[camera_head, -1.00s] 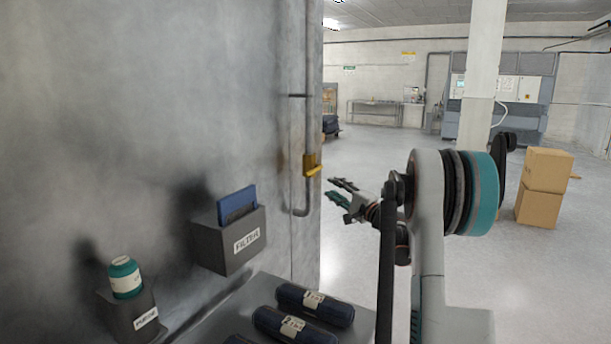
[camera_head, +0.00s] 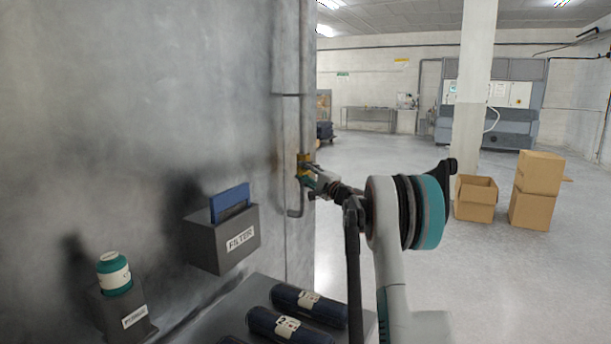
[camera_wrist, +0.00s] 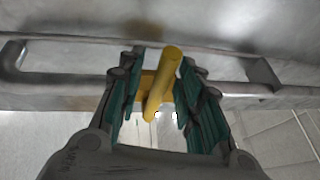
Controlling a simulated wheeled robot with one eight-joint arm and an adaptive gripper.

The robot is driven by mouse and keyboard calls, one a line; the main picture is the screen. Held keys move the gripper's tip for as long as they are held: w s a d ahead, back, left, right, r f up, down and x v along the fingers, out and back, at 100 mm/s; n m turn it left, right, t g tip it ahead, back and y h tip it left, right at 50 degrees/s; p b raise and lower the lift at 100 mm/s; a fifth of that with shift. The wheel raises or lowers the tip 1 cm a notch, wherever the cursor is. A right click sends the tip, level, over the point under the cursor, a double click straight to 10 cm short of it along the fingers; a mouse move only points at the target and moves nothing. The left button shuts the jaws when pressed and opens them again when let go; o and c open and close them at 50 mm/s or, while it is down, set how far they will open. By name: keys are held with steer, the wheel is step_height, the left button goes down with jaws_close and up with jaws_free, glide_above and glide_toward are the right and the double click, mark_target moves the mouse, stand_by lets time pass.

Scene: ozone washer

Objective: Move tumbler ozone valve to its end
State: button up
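The yellow tumbler valve (camera_head: 305,158) sits on the thin vertical pipe at the right edge of the grey wall. In the wrist view its yellow lever (camera_wrist: 164,80) stands between the two green fingers, with a gap showing on the right side. My gripper (camera_wrist: 162,95) is open around the lever and not closed on it. In the head view my gripper (camera_head: 306,178) is at the valve and partly covers it.
A grey filter box (camera_head: 222,240) with a blue filter and a green-capped bottle (camera_head: 114,273) are on the wall at left. Dark rolled bundles (camera_head: 308,306) lie on a shelf below. Cardboard boxes (camera_head: 532,190) stand at right; floor between is clear.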

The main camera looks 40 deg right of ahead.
jaws_close()
steer(key=shift+r, duration=0.1)
